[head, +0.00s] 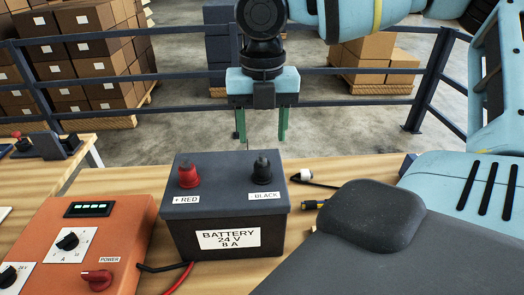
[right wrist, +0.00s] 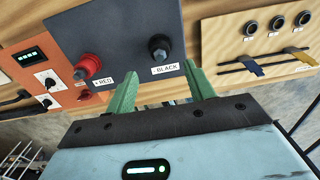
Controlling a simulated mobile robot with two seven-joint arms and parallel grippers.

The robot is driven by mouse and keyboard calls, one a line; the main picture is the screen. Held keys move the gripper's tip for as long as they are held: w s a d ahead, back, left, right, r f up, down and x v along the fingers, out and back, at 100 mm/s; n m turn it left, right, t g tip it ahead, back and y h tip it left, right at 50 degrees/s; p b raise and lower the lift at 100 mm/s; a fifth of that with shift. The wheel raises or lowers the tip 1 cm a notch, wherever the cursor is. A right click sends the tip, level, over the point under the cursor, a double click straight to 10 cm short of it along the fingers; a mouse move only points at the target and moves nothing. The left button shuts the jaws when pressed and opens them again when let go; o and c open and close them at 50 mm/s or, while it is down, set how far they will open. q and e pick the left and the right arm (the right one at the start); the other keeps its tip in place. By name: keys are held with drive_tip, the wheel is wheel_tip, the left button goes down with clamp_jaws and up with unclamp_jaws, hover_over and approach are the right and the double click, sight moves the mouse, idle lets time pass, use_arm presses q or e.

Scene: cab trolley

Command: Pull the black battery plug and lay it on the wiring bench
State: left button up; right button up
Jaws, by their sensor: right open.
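The black battery plug (head: 262,170) stands upright on the dark grey battery (head: 228,222), beside the "BLACK" label. It also shows in the right wrist view (right wrist: 159,48), ahead of the fingers and between their lines. My right gripper (head: 262,124) is open and empty, above and beyond the battery's far edge, apart from the plug. Its two green fingers show in the right wrist view (right wrist: 161,86). My left gripper is not in view. The wooden bench top (head: 345,172) carries the battery; which surface is the wiring bench I cannot tell.
A red plug (head: 189,175) stands left of the black one. An orange power unit (head: 126,232) is at the left. A screwdriver (head: 313,204) and a white-ended cord (head: 305,175) lie right of the battery. Another wooden table (head: 80,153) is at far left; a railing (head: 185,112) runs behind.

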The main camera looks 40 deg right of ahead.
sight(262, 156)
wheel_tip(262, 156, down, 6)
drive_tip(key=shift+f+b, duration=0.1)
drive_tip(key=shift+b, duration=0.95)
drive_tip(key=shift+f, duration=0.6)
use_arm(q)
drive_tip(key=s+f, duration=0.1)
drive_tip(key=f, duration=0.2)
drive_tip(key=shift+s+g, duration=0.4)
use_arm(e)
drive_tip(key=shift+f, duration=0.4)
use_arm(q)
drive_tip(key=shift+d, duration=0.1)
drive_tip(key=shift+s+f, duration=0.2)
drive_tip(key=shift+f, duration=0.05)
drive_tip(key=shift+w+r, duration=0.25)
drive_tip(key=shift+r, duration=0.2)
use_arm(e)
drive_tip(key=shift+c, duration=0.3)
clamp_jaws()
drive_tip(key=shift+r, duration=0.1)
